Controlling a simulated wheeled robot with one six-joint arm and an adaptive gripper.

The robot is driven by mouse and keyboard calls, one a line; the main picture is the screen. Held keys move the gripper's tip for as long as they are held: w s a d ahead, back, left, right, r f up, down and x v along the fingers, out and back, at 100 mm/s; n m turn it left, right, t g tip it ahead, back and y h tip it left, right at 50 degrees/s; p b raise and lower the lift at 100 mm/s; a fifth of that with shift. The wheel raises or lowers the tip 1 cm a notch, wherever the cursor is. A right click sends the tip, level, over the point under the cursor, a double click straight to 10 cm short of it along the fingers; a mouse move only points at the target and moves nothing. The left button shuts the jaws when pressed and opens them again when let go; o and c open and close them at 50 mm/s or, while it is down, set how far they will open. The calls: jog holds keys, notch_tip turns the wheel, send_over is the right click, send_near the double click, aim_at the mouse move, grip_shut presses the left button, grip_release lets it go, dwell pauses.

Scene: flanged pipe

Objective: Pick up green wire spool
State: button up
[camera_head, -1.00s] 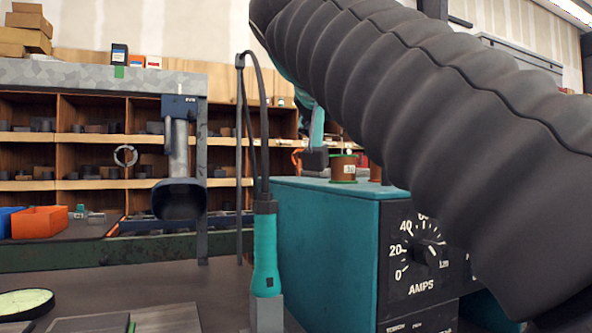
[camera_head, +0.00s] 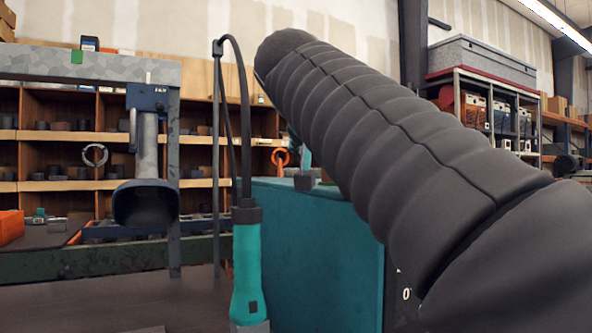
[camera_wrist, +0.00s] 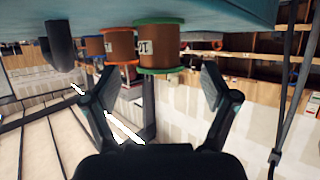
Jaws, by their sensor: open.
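The green wire spool (camera_wrist: 158,48), with green rims, brown windings and a white label, is in the wrist view at top centre. The picture is upside down, so the spool seems to hang from the teal top (camera_wrist: 215,14) it stands on. My gripper (camera_wrist: 159,74) is open, its fingers apart to the left and right of the spool's line in the picture. Nothing is between the fingers, and the spool appears beyond them. In the head view my arm hides the spool.
An orange-rimmed spool (camera_wrist: 120,46) stands close beside the green one, with a blue-rimmed spool (camera_wrist: 93,46) past it. In the head view, the teal welder box (camera_head: 315,255) is beside a teal torch handle (camera_head: 247,270) with a black cable. Shelves (camera_head: 60,155) stand behind.

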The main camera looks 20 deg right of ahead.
jog(key=shift+r+p+x, duration=0.15)
jog(key=shift+x, duration=1.45)
jog(key=shift+r+p+x, duration=0.15)
jog(key=shift+x, duration=1.5)
jog(key=shift+d, duration=0.15)
jog(key=shift+c, duration=0.2)
jog(key=shift+r, duration=0.1)
jog(key=c, duration=1.3)
jog(key=shift+c, duration=0.2)
jog(key=shift+r, duration=0.1)
notch_tip(320, 180, up, 9)
jog(key=shift+w+f+p, duration=0.1)
jog(key=shift+f+p, duration=0.05)
jog(key=shift+p, duration=0.4)
jog(key=shift+r, duration=0.45)
